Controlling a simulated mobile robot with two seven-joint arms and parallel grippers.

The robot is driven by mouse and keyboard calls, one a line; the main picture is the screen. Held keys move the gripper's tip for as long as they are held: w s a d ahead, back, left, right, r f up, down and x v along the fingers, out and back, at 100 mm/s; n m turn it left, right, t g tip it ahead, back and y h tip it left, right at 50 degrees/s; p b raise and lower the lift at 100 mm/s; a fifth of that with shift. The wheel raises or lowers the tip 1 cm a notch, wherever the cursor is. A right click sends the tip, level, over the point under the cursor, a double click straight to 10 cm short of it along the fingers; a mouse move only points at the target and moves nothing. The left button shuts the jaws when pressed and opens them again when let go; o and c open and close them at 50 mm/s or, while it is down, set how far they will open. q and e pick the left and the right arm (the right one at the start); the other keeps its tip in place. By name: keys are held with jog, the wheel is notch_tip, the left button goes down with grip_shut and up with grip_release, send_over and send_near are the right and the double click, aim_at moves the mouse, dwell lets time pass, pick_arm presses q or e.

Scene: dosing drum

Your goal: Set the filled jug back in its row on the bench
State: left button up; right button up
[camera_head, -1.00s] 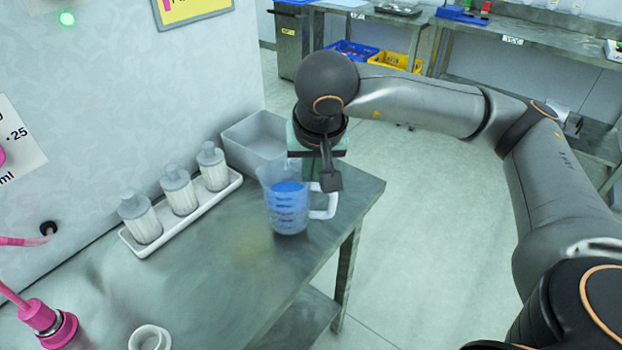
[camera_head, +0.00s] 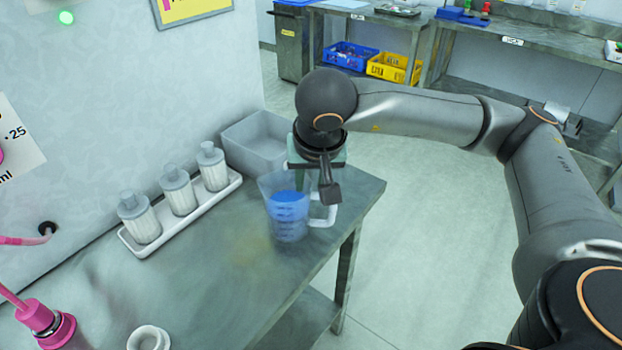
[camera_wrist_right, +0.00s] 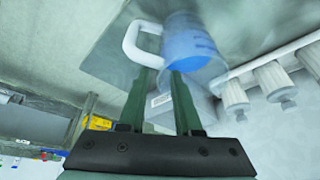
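The jug (camera_head: 288,212) is clear, with dark markings, a white handle and blue contents. It is upright over the right part of the bench (camera_head: 235,275). I cannot tell whether its base touches the bench. My right gripper (camera_head: 318,190) points down at the jug's handle side and is shut on the handle. The right wrist view shows the jug (camera_wrist_right: 190,50) and its white handle (camera_wrist_right: 136,45) at the tips of my two green fingers (camera_wrist_right: 162,75). The exact contact is partly hidden. My left gripper is out of view.
A white tray (camera_head: 133,250) with three white-capped bottles (camera_head: 178,190) stands left of the jug. A grey bin (camera_head: 255,145) stands behind it. A white ring-shaped part (camera_head: 149,338) and a pink fitting (camera_head: 45,325) are at the front left. The bench's middle is clear.

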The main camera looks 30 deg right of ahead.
jog(key=shift+r, duration=0.25)
pick_arm(q)
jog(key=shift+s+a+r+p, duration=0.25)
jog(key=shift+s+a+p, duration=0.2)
jog(key=shift+p, duration=0.3)
pick_arm(e)
jog(key=v, duration=1.1)
jog(key=shift+s+r, duration=0.2)
jog(key=shift+r, duration=0.15)
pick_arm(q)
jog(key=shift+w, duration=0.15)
